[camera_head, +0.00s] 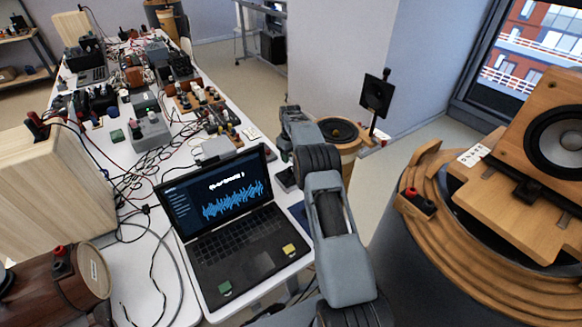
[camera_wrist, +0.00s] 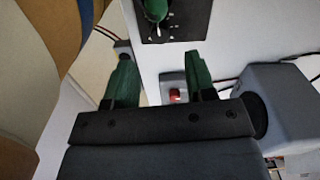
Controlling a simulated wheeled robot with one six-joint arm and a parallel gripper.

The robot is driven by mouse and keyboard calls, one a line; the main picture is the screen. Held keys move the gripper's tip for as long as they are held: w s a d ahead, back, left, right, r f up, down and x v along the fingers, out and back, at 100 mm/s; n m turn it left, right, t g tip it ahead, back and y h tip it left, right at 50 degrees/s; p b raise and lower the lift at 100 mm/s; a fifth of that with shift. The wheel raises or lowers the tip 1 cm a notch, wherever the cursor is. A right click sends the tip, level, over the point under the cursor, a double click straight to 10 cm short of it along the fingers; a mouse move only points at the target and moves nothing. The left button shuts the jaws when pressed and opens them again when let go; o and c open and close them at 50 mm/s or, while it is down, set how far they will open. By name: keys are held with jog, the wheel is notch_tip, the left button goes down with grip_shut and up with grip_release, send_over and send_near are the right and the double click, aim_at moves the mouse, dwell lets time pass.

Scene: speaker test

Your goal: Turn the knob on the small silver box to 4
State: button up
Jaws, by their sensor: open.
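My gripper (camera_wrist: 160,85) is open, its two green-tipped fingers spread with nothing held between them. Beyond the fingers, a small light-grey box (camera_wrist: 168,82) with a red part on it shows in the gap, partly hidden by my gripper. I cannot read any number or setting there. In the head view, a silver-grey box (camera_head: 215,150) sits behind the laptop, and a grey box with knobs (camera_head: 150,131) stands farther left. I cannot tell which of these matches the box in the wrist view. My gripper is mostly hidden behind my arm in the head view.
An open laptop (camera_head: 235,240) stands at the table's near right edge. Cables and electronics crowd the white table (camera_head: 125,155). A black panel with a green knob (camera_wrist: 157,10) and a larger grey block (camera_wrist: 285,100) are near my gripper. A wooden speaker (camera_head: 555,140) stands right.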

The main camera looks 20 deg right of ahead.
aim_at(291, 168)
jog(key=shift+f+p, duration=0.4)
jog(key=shift+f, duration=3)
jog(key=shift+c, duration=0.3)
jog(key=c, duration=0.9)
jog(key=shift+o, duration=0.2)
jog(key=shift+f+m+b, duration=0.1)
jog(key=shift+m+b, duration=0.2)
jog(key=shift+b, duration=0.15)
jog(key=shift+m+b, duration=0.5)
jog(key=shift+b, duration=0.25)
jog(key=shift+m+b, duration=1.25)
jog(key=shift+m, duration=0.95)
